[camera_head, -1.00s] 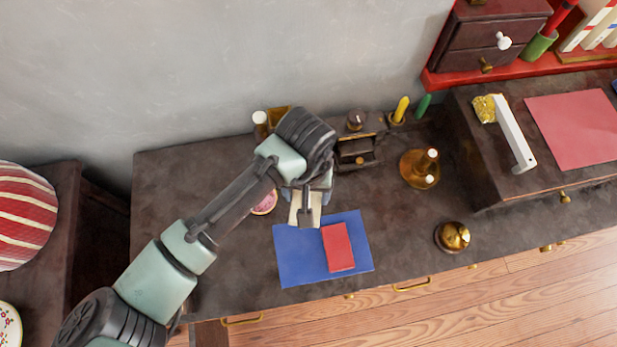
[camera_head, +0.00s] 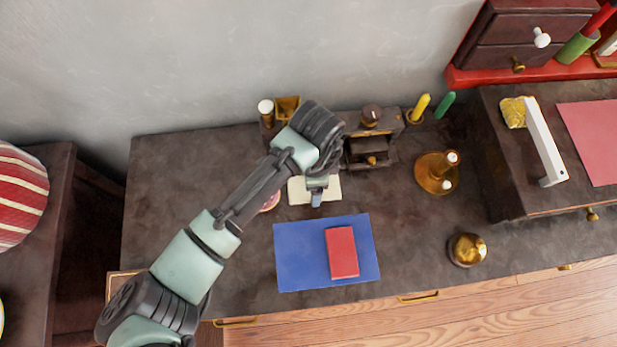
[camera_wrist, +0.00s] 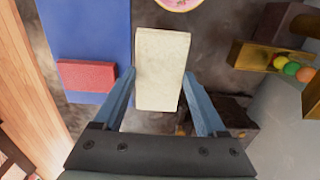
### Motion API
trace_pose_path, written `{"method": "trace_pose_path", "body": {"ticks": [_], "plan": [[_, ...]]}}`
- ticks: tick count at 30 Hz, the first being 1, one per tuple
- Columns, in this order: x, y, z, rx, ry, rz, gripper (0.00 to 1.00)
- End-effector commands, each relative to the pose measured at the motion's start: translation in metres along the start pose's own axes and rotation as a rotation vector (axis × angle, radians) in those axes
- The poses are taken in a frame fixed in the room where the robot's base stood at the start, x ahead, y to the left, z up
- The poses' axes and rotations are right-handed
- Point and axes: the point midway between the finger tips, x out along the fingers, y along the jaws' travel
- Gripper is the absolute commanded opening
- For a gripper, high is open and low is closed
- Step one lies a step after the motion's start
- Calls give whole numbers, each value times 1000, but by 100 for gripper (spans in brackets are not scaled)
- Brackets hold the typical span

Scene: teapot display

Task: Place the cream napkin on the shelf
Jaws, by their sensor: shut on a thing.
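The cream napkin (camera_wrist: 162,68) is a flat pale block between the two blue-grey fingers of my gripper (camera_wrist: 158,76) in the wrist view. My gripper is shut on it. In the head view the napkin (camera_head: 298,191) shows on both sides of my gripper (camera_head: 316,198), above the dark desk and behind the blue mat. My wrist hides part of it. A red shelf (camera_head: 462,76) on the wall at the upper right carries a dark drawer box.
A red block (camera_head: 342,252) lies on the blue mat (camera_head: 295,275). A small dark drawer stand (camera_head: 372,152), a brown bottle (camera_head: 436,175) and a brass bell (camera_head: 467,250) stand to the right. A raised cabinet with a white handle-like piece (camera_head: 543,140) is farther right.

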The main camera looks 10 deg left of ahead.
Motion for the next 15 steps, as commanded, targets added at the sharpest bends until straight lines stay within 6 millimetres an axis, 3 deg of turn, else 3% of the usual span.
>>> {"method": "trace_pose_path", "body": {"ticks": [3,15], "plan": [[20,0,0,-1,-2,0,19],[65,0,0,-1,-1,0,19]]}}
